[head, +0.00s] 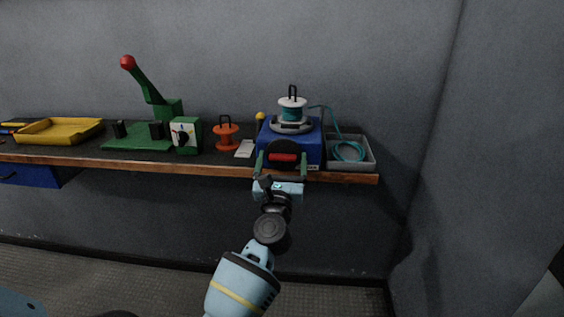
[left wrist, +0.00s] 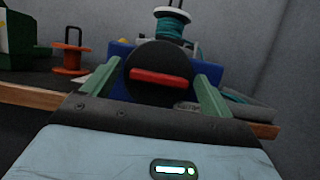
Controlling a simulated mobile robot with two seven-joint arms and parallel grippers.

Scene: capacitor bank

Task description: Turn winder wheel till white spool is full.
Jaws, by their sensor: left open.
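The winder is a blue box (head: 311,143) at the right end of the bench, with a black wheel (head: 283,150) on its front. A red bar handle (head: 283,157) crosses the wheel; it also shows in the left wrist view (left wrist: 159,78), nearly level. The white spool (head: 292,109) stands upright on top, with teal cord wound on it. My left gripper (head: 281,168) is open, its green fingers on either side of the wheel. No contact with the handle can be made out. My right gripper is not in view.
A grey tray (head: 364,163) with loose teal cord stands right of the winder, the cord running up to the spool. An orange spool (head: 226,137), a green lever press (head: 165,110) and a yellow tray (head: 45,136) stand to the left. The wooden bench edge (head: 120,162) runs below.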

